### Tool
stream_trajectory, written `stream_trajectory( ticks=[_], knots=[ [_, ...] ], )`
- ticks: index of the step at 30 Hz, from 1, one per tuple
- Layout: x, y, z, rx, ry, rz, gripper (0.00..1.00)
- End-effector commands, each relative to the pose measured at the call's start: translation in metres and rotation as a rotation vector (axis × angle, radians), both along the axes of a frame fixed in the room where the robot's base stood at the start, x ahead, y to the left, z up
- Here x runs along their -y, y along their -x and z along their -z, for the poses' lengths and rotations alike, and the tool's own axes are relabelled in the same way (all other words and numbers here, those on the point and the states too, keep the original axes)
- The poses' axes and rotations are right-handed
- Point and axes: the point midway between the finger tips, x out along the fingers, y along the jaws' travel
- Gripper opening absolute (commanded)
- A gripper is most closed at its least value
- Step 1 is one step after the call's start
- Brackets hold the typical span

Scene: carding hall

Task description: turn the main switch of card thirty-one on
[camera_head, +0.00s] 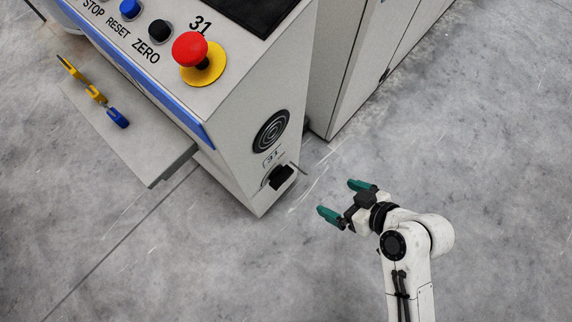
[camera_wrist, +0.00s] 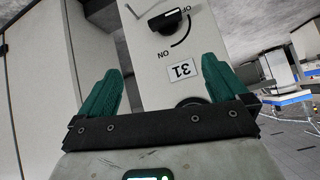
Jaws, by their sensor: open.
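The main switch (camera_head: 280,177) is a black knob low on the end face of the machine numbered 31. In the wrist view the knob (camera_wrist: 168,20) is seen upside down, with OFF and ON lettering and a curved arrow beside it; its white mark points towards OFF. A plate reading 31 (camera_wrist: 184,69) sits beside it. My gripper (camera_head: 342,199) has green fingers, open and empty, and is apart from the knob, to its right in the head view. In the wrist view the knob lies beyond the gap between the fingertips (camera_wrist: 160,68).
A red mushroom button (camera_head: 189,49) on a yellow base stands on the panel above, near blue and black buttons (camera_head: 160,31). A round grille (camera_head: 271,133) is above the switch. A side shelf (camera_head: 145,150) holds yellow and blue items (camera_head: 95,94). The floor around my gripper is clear.

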Motion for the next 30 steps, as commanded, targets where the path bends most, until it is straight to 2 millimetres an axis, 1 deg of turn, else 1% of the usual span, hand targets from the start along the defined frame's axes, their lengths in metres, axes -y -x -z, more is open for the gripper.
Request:
stream_trajectory(
  ticks=[1,6,9,12,16,23,26,30],
  knots=[
    [-0.008,-0.004,0.032,0.035,-0.021,-0.021,1.0],
    [-0.032,-0.017,0.075,0.16,-0.091,-0.079,1.0],
    [-0.043,-0.023,0.096,0.227,-0.125,-0.101,1.0],
    [-0.052,-0.028,0.111,0.283,-0.153,-0.113,1.0],
    [-0.059,-0.032,0.123,0.332,-0.175,-0.119,1.0],
    [-0.068,-0.038,0.128,0.363,-0.19,-0.122,1.0],
    [-0.076,-0.045,0.133,0.36,-0.19,-0.122,1.0],
    [-0.094,-0.059,0.143,0.361,-0.19,-0.122,1.0]
  ],
)
